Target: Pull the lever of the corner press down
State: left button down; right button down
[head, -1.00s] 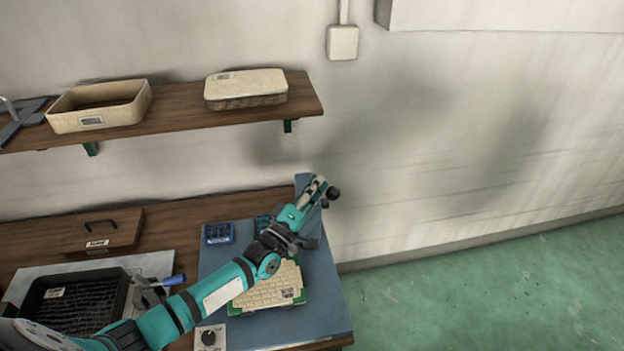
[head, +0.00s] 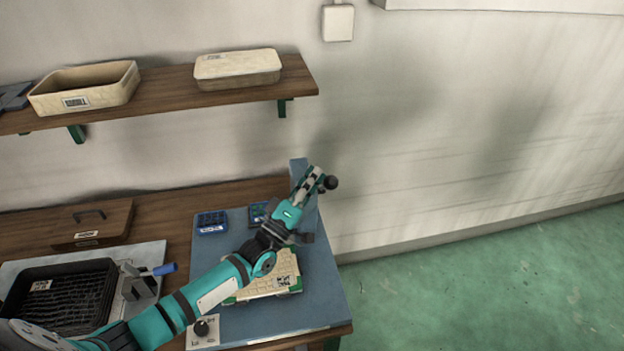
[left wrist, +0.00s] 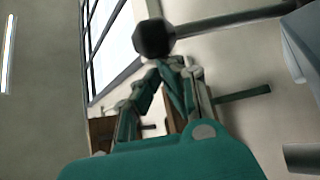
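The corner press shows its blue-grey upright (head: 299,170) at the back right corner of the bench, largely behind my left arm. Its lever ends in a black ball knob (head: 331,183); in the left wrist view the knob (left wrist: 153,39) and the grey lever rod (left wrist: 235,20) are close up. My left gripper (head: 315,174) is beside the knob at the press. In the left wrist view its fingers (left wrist: 171,64) come together at the tips, just below the knob, with nothing seen between them. Whether they touch the knob I cannot tell. My right gripper is out of view.
A cream panel (head: 270,277) lies under my left arm on the blue mat (head: 318,295). Small blue trays (head: 212,223), a black tray (head: 60,290) with a blue-handled clamp (head: 165,269) and a brown box (head: 95,225) stand around. A shelf (head: 160,103) hangs above. Floor at right is clear.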

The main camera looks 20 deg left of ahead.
pick_arm(q)
jog(key=s+d+f+m+h+b, duration=0.3)
jog(key=f+m+h+b, duration=0.3)
jog(key=b, duration=0.8)
jog(key=shift+s+m+g+h, duration=0.3)
jog(key=shift+s+m+h, duration=0.25)
jog(key=shift+m+h, duration=1)
jog(key=shift+m+y, duration=0.35)
